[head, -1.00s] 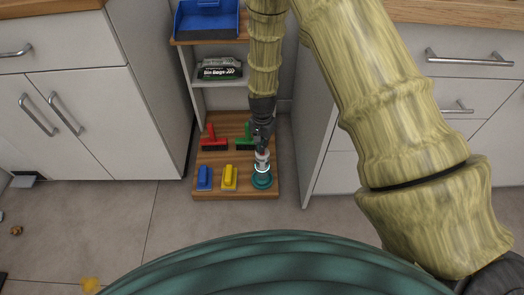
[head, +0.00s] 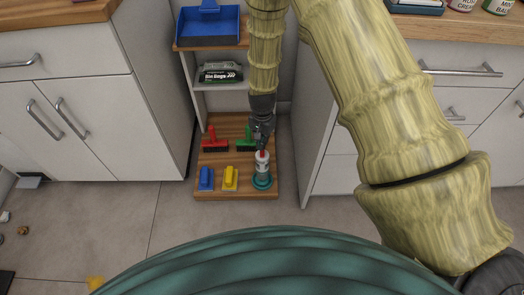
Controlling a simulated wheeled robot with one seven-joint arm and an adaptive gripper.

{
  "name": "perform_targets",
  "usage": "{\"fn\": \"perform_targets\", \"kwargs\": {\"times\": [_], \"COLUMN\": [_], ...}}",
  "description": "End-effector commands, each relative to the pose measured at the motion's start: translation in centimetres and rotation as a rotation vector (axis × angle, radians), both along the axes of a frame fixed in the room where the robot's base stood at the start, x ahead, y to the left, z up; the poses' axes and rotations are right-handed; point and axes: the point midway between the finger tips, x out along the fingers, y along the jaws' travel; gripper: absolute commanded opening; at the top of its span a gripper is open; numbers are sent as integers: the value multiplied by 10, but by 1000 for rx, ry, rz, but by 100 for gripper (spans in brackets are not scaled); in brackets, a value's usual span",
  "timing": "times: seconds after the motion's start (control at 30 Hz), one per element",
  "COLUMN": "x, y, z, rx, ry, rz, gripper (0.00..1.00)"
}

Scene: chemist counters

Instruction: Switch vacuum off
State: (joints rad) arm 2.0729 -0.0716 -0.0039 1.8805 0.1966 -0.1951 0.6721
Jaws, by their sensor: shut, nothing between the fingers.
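The vacuum (head: 262,172) stands upright at the front right of the low wooden shelf board. It has a teal round base, a pale body and a small red part on top. No bright ring shows on it. My gripper (head: 262,144) points down just above the red part, fingers together and empty. The small view does not show clearly whether the fingertips touch it.
Red (head: 214,141) and green (head: 245,140) brushes stand behind on the board. Blue (head: 206,178) and yellow (head: 230,178) sponges or brushes lie left of the vacuum. White cabinets (head: 100,125) flank the shelf closely. Small debris (head: 22,230) lies on the floor.

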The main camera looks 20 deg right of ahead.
Motion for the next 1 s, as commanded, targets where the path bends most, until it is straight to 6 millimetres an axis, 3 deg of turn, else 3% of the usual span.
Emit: {"fn": "perform_targets", "kwargs": {"times": [0.47,1.0], "x": [0,0], "y": [0,0], "z": [31,32], "rx": [0,0], "ry": [0,0], "rz": [0,0], "gripper": [0,0]}}
